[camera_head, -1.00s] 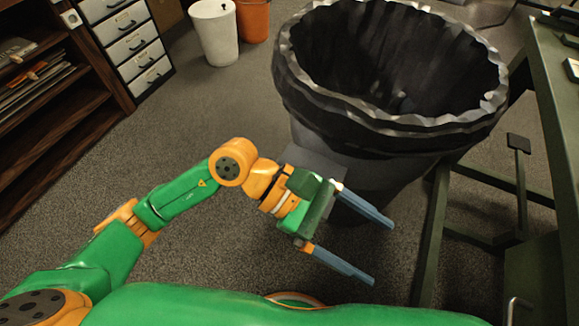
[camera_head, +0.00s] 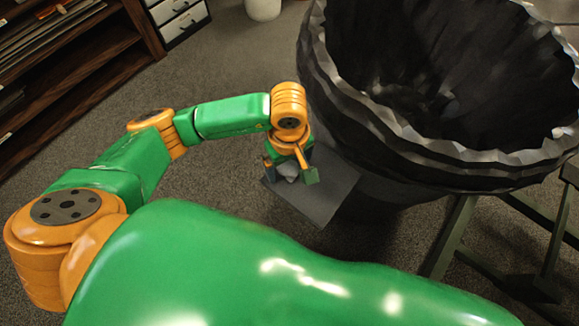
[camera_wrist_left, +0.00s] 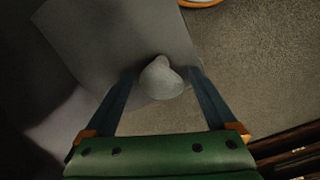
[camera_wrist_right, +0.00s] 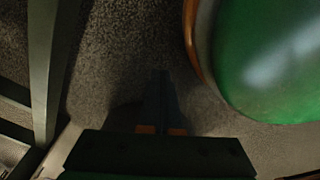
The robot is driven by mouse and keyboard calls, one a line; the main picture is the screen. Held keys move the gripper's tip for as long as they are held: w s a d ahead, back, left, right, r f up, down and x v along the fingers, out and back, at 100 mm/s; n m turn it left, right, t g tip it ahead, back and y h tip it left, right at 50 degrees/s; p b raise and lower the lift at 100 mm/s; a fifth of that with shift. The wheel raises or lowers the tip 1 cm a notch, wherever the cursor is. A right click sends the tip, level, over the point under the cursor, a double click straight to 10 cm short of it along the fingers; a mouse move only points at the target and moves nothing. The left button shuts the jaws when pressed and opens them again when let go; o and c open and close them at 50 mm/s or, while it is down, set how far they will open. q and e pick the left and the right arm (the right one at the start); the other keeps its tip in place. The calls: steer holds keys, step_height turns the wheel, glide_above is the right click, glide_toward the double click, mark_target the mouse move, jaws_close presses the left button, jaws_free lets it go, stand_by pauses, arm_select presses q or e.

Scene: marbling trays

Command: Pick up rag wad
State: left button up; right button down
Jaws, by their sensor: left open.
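The rag wad (camera_wrist_left: 160,80) is a small pale grey lump on a flat grey panel in the left wrist view. In the head view the wad (camera_head: 287,170) shows partly behind my gripper. My left gripper (camera_head: 290,172) points down over the panel with its jaws open. In the left wrist view the left fingers (camera_wrist_left: 164,74) stand apart, one on each side of the wad. I cannot tell whether they touch it. My right gripper (camera_wrist_right: 160,76) shows in its own wrist view with its fingers together and nothing visible between them; it is not in the head view.
The grey panel (camera_head: 328,200) lies beside a large bin (camera_head: 365,115) with a dark liner, close to the left gripper's right. Green table legs (camera_head: 450,238) stand at the right. Brown shelves (camera_head: 95,70) and drawers (camera_head: 180,20) are at the far left. Carpet between is clear.

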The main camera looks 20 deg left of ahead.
arm_select(q)
steer(key=c, duration=0.3)
steer(key=shift+r, duration=0.1)
steer(key=c, duration=1.1)
